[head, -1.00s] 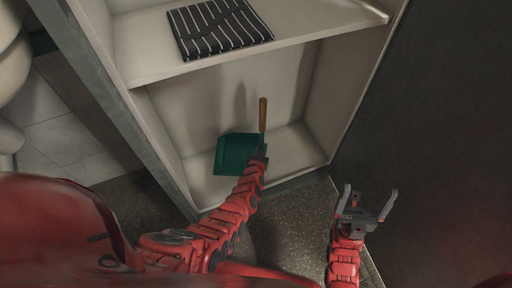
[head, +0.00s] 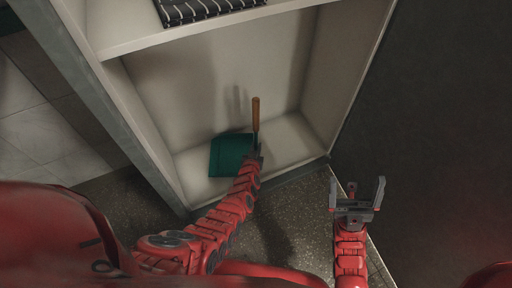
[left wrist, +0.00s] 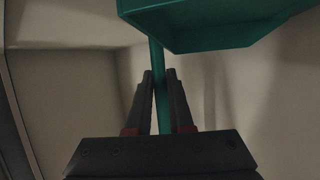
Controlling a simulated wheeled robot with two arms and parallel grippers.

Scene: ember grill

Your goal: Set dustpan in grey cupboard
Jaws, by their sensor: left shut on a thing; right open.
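The dustpan (head: 231,155) has a green pan and a brown wooden handle end (head: 256,112). It is inside the lower compartment of the grey cupboard (head: 309,72), low near the compartment floor; I cannot tell whether it touches the floor. My left gripper (head: 254,153) is shut on the dustpan, on the green shaft. In the left wrist view the shaft passes between the fingers (left wrist: 160,84) and the green pan (left wrist: 215,28) shows at the top. My right gripper (head: 358,190) is open and empty, outside the cupboard at the right.
A black and white striped cloth (head: 202,9) lies on the cupboard shelf (head: 130,36) above. The compartment floor (head: 287,140) is bare right of the dustpan. A dark wall or panel (head: 440,110) stands at the right.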

